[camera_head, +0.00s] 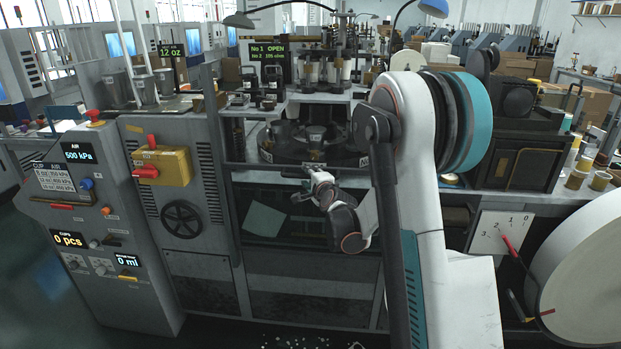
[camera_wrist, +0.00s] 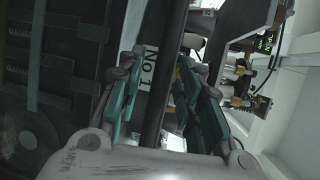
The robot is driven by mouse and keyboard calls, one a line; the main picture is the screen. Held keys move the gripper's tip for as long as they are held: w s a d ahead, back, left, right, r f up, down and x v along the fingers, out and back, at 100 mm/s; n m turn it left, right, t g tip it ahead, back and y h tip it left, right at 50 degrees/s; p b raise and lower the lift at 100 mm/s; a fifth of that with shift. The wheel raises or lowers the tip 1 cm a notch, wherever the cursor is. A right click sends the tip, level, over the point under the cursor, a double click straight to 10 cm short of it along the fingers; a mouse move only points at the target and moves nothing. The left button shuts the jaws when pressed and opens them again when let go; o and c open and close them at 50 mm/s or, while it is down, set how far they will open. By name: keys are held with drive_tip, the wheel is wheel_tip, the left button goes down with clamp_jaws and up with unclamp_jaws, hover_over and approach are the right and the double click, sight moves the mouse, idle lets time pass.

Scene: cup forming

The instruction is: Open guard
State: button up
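The guard (camera_head: 265,165) is a dark frame with a low horizontal rail across the front of the cup-forming machine. My gripper (camera_head: 308,172) is at the middle of this rail. In the wrist view the dark guard bar (camera_wrist: 170,60) runs between the two teal finger pads of my gripper (camera_wrist: 163,85). The fingers stand apart, with visible room beside the bar; firm contact cannot be made out. A white "No 1" label (camera_wrist: 148,75) shows beside the bar. The status screen (camera_head: 265,62) reads "No 1 OPEN".
The round turret (camera_head: 310,150) sits behind the rail. A control panel (camera_head: 75,200) with knobs and a yellow box with red handles (camera_head: 160,168) stand left. A large white roll (camera_head: 585,265) and a dial plate with a red lever (camera_head: 500,235) are at right.

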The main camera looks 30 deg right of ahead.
drive_tip(key=v, duration=1.2)
drive_tip(key=shift+a, duration=0.1)
